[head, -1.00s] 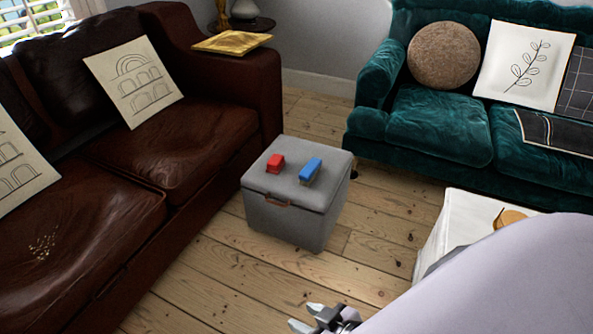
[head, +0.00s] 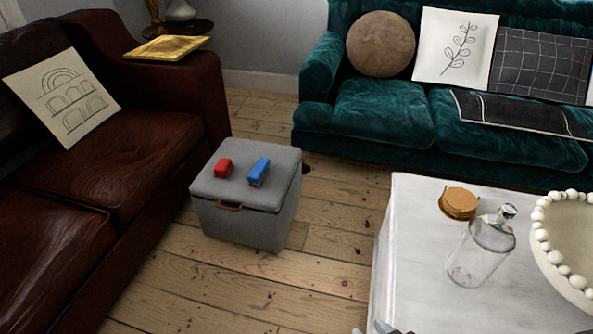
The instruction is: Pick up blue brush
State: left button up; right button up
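The blue brush (head: 259,170) lies on top of a grey square ottoman (head: 245,225). A red brush-like object (head: 224,168) lies just to its left, apart from it. A small grey piece of one of my grippers (head: 380,328) shows at the bottom edge of the head view, well below and right of the ottoman. Its fingers are mostly cut off, so I cannot tell which gripper it is or whether it is open. No gripper is near the brush.
A white table (head: 408,235) with a glass bottle (head: 482,250), round coasters (head: 459,203) and a beaded bowl (head: 560,245) stands at the right. A brown leather sofa (head: 150,150) is left, a green sofa (head: 385,115) behind. Bare floorboards (head: 325,255) lie between ottoman and table.

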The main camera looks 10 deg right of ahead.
aim_at(258, 172)
jog(key=i+j, duration=0.6)
jog(key=i, duration=0.3)
jog(key=i+j, duration=0.15)
jog(key=i, duration=0.3)
jog(key=i+j, duration=0.2)
jog(key=i, duration=0.3)
jog(key=u, duration=0.05)
